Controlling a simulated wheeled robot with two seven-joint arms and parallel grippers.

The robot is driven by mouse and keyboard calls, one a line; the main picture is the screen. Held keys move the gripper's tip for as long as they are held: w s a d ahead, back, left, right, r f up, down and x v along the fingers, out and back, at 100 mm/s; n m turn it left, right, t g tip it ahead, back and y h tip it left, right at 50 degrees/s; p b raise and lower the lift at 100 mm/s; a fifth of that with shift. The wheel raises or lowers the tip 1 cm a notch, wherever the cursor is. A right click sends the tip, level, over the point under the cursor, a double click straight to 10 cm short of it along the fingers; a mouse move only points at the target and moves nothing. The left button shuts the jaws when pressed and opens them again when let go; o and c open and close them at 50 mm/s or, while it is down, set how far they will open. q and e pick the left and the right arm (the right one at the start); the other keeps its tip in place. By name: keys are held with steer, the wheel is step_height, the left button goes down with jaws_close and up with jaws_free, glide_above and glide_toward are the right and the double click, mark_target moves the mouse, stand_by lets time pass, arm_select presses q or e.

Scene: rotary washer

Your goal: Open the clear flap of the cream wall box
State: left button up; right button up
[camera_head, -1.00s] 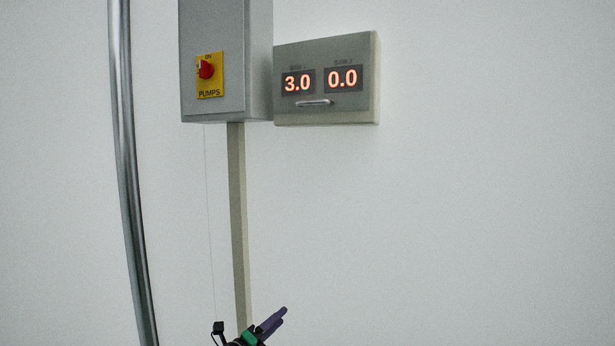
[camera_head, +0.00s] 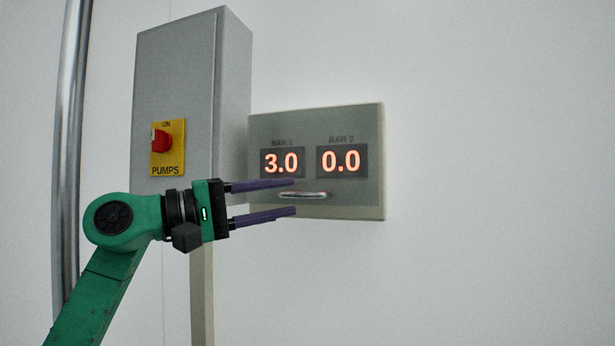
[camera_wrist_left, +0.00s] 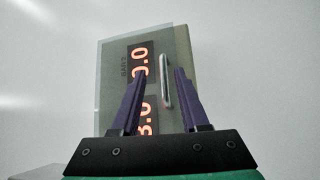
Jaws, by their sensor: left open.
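The cream wall box (camera_head: 370,212) hangs on the white wall, its clear flap (camera_head: 312,132) lying flat over two lit displays reading 3.0 and 0.0. A silver bar handle (camera_head: 304,195) sits low on the flap. My left gripper (camera_head: 295,197) is open, its purple fingers above and below the left part of the handle in the head view. In the left wrist view the handle (camera_wrist_left: 165,80) lies between the spread fingers (camera_wrist_left: 158,80), apart from both. How far the fingertips are from the flap is hard to tell. My right gripper is not in view.
A grey cabinet (camera_head: 190,70) with a red switch (camera_head: 161,140) on a yellow PUMPS plate stands out from the wall left of the box. A metal pipe (camera_head: 68,150) runs at the far left. The wall right of the box is clear.

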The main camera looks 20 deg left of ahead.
mark_target(302, 195)
arm_select(q)
steer(key=w+d, duration=0.1)
steer(key=w+d+p, duration=0.1)
steer(key=w, duration=0.1)
steer(key=w+d+p, duration=0.1)
steer(key=shift+w+r, duration=0.2)
steer(key=shift+w, duration=0.2)
steer(key=shift+d, duration=0.15)
steer(key=shift+s+d, duration=0.2)
steer(key=shift+s, duration=0.1)
steer(key=shift+c, duration=1)
steer(key=shift+w+a, duration=0.1)
steer(key=shift+a, duration=0.05)
jaws_close()
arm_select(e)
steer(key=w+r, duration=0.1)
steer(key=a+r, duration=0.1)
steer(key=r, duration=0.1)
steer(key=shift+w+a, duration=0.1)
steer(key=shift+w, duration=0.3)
arm_select(q)
steer(key=shift+r, duration=0.25)
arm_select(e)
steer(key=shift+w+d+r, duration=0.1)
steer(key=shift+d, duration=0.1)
